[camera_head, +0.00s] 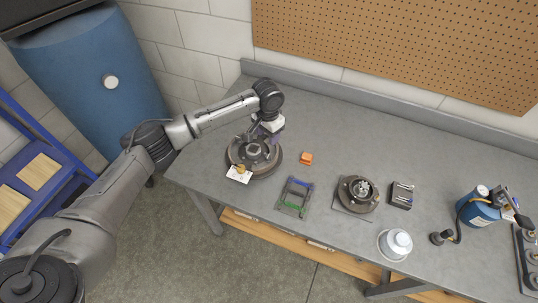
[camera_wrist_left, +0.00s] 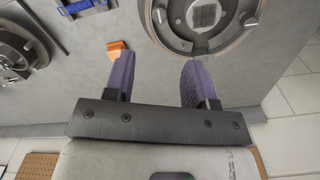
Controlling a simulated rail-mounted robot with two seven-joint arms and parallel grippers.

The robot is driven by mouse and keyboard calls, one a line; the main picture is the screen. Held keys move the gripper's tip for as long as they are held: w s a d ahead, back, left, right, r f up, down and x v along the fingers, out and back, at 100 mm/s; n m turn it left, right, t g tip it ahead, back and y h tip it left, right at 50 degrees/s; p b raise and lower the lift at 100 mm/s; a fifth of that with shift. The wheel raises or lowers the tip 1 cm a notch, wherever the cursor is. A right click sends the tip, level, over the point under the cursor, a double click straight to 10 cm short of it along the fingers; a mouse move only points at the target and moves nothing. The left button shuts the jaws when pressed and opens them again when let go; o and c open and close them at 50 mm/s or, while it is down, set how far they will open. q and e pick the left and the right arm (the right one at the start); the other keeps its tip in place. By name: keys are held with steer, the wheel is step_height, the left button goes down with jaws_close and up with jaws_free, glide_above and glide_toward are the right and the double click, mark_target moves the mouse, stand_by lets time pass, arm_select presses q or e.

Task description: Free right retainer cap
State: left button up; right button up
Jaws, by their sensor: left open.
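My left gripper (camera_head: 264,128) reaches over the back edge of a round dark brake drum (camera_head: 233,155) on the left of the bench. In the left wrist view its two purple fingers (camera_wrist_left: 156,70) are apart with nothing between them. The drum (camera_wrist_left: 205,50) shows beyond the fingertips, cut off by the top of that view, with a square grey part in its centre. I cannot make out a retainer cap for certain. A small brass-coloured piece (camera_head: 240,168) shows at the drum's front edge by a white card (camera_head: 236,177). My right gripper is out of view.
An orange block (camera_head: 306,158) lies right of the drum, close to one finger in the wrist view. The back strip is clear.

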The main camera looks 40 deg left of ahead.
mark_target(268, 156)
arm_select(q)
step_height(268, 156, down, 11)
steer(key=shift+b, duration=0.45)
steer(key=shift+f, duration=0.6)
steer(key=shift+c, duration=0.5)
